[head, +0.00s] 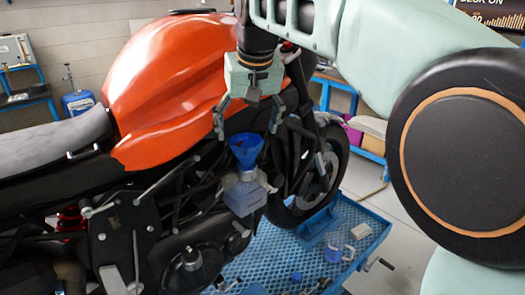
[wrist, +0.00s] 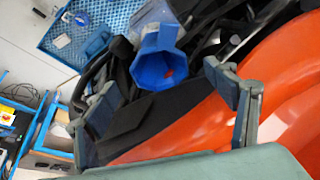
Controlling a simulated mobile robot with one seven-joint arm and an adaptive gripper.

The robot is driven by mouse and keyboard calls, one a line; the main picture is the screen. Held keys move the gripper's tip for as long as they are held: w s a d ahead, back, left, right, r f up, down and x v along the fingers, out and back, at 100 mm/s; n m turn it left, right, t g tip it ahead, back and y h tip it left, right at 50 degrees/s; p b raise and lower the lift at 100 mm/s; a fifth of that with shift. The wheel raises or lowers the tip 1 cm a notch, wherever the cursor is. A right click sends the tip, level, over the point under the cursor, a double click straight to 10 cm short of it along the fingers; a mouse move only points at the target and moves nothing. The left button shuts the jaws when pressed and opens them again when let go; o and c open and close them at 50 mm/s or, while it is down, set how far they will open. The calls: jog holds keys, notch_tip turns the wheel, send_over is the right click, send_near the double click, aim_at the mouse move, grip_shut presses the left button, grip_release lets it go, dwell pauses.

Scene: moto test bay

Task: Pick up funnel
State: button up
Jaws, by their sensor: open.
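My gripper (head: 247,130) hangs pointing down above the funnel, fingers spread wide and empty. In the wrist view my gripper's fingers (wrist: 165,110) stand to either side, with the funnel beyond their tips. I see no contact between fingers and funnel.
The orange motorcycle tank (head: 165,70) is close to the left of my gripper, and fills the right of the wrist view. The front wheel (head: 318,170) stands behind. A blue mesh platform (head: 350,215) lies below with small parts on it. Blue shelving (head: 340,95) stands at the back.

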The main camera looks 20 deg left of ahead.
aim_at(246, 141)
jog(key=shift+p+x, duration=0.5)
jog(key=shift+x, duration=2.2)
jog(key=shift+w+r, duration=0.1)
jog(key=shift+w, duration=0.05)
jog(key=c, duration=1.2)
jog(key=shift+c, duration=0.4)
